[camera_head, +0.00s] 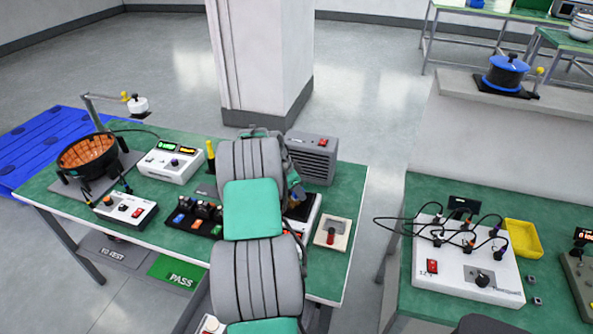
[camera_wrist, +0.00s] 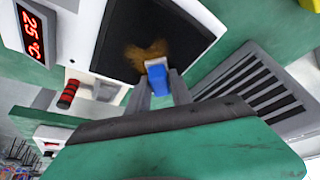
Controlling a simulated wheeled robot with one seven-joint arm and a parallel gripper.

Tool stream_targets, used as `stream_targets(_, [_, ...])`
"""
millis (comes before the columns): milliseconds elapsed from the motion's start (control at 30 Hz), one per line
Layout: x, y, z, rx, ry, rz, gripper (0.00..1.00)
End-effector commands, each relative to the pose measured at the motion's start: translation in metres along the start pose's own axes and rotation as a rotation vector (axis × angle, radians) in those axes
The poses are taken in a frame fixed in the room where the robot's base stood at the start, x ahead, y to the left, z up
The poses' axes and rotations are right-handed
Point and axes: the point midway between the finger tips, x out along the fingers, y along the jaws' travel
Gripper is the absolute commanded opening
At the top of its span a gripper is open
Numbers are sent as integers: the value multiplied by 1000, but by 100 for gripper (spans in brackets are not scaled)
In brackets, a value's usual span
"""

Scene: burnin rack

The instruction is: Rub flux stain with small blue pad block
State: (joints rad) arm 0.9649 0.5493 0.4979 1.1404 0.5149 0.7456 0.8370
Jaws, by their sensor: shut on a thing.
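The brown flux stain (camera_wrist: 145,54) shows in the wrist view on the black plate (camera_wrist: 118,35) of a white device with a red 25 °C display (camera_wrist: 32,36). My gripper (camera_wrist: 163,88) is shut on the small blue pad block (camera_wrist: 159,82), which has a pale end toward the plate. That end overlaps the stain's lower edge in this view; I cannot tell whether it touches. In the head view my arm hides the stain, the block and the gripper, and only an edge of the white device (camera_head: 311,214) shows.
A grey vented box (camera_head: 312,158) stands close behind the device; its grille shows in the wrist view (camera_wrist: 255,88). A red-handled switch (camera_head: 331,236) is to the right. A dark row of sockets (camera_head: 187,220) and a white meter (camera_head: 170,162) stand left on the green bench (camera_head: 240,263).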

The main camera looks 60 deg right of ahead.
Motion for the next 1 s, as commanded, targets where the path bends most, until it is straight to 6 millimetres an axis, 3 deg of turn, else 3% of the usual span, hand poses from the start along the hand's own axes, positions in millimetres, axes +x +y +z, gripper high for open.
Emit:
stream_targets(633, [-14, 41, 36, 12, -3, 9, 0])
stream_targets(767, [-36, 39, 28, 14, 0, 2, 0])
stream_targets(1000, [-57, 39, 23, 6, -1, 3, 0])
